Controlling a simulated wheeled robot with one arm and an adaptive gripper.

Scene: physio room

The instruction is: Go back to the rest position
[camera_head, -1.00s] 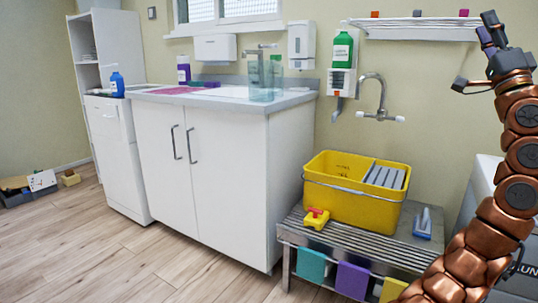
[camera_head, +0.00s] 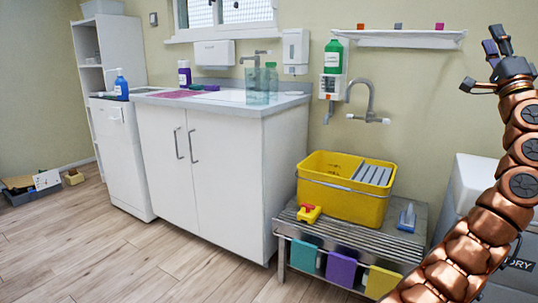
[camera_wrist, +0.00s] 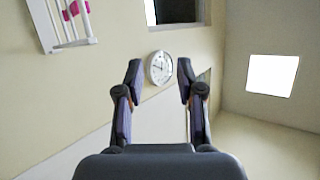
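My gripper (camera_head: 489,65) is raised at the upper right in the head view, at the end of my bronze arm, in front of the bare wall. In the wrist view my gripper (camera_wrist: 160,82) has its two fingers spread apart, with nothing between them. Behind the fingers are a round wall clock (camera_wrist: 160,67) and the pale wall. The gripper touches nothing that I can see.
A yellow bucket (camera_head: 335,202) stands on a slatted metal bench (camera_head: 390,246) left of my arm. A white laundry bin (camera_head: 475,185) is close behind the arm. A wall shelf (camera_head: 400,40) is left of the gripper.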

